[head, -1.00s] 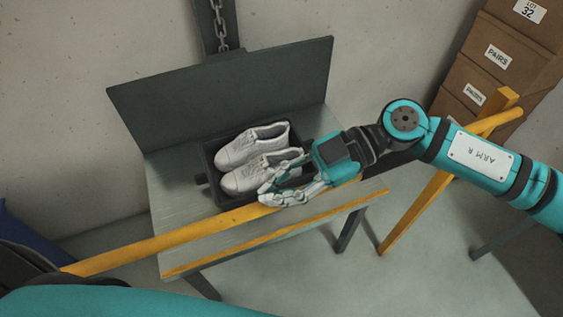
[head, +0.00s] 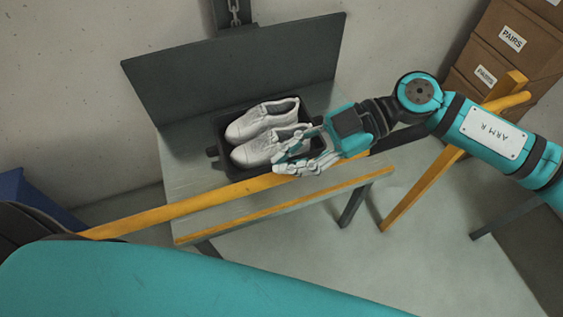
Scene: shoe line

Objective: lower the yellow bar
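The yellow bar (head: 190,208) slants across the front of the bench, from the lower left up to a yellow post at the right. My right gripper (head: 292,155) is over the bar, at the front of a black tray (head: 212,153) holding a pair of white shoes (head: 262,122). My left gripper is not in view.
The grey bench (head: 185,185) has a dark upright back panel (head: 235,70) and a yellow front edge (head: 285,207). Brown boxes (head: 505,65) are stacked at the right. The yellow post (head: 425,185) stands right of the bench. The floor in front is clear.

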